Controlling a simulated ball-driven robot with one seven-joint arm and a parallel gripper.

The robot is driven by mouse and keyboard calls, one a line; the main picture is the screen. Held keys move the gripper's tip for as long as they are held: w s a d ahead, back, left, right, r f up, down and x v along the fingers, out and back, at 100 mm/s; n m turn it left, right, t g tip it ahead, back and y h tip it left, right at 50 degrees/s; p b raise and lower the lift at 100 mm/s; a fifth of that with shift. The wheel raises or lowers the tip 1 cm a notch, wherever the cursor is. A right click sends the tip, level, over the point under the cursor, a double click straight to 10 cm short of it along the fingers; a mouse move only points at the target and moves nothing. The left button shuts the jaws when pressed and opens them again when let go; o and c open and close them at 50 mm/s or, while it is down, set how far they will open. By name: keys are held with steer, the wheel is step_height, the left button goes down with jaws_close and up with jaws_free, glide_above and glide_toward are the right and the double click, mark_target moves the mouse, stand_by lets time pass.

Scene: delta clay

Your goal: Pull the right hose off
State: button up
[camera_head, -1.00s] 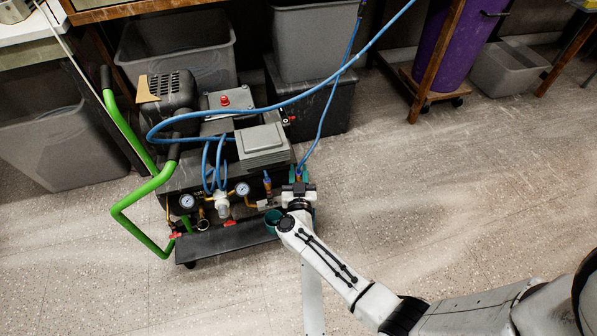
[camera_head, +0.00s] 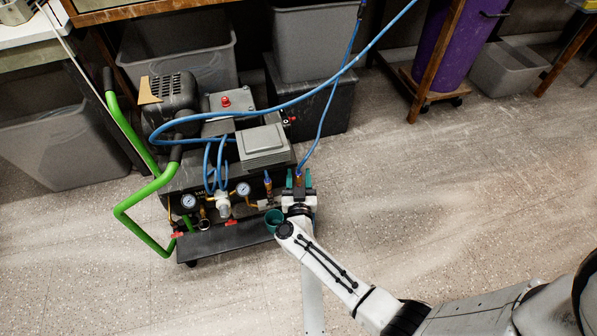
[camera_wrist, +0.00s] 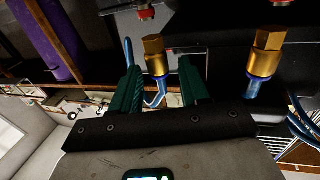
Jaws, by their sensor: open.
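The right hose (camera_head: 322,127) is blue and runs from the top of the picture down to the compressor's front right corner. Its brass fitting (camera_wrist: 154,58) is in the wrist view, with the blue hose end (camera_wrist: 156,97) below it. My gripper (camera_head: 299,177) is open, its two green fingers standing on either side of this hose end. In the wrist view the fingers (camera_wrist: 158,88) are apart, with a gap on both sides of the fitting. A second brass fitting (camera_wrist: 265,54) with a blue hose lies outside the fingers, to the right there.
The compressor (camera_head: 215,150) has gauges, a front plate (camera_head: 226,238) and a green handle (camera_head: 140,195). Another blue hose (camera_head: 285,101) arches over it. Grey bins (camera_head: 318,45) stand behind. A purple cylinder (camera_head: 445,45) stands at the back right. The floor (camera_head: 450,190) to the right is clear.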

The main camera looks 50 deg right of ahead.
steer(key=p+v, duration=0.2)
steer(key=v, duration=0.7)
stand_by(0.4)
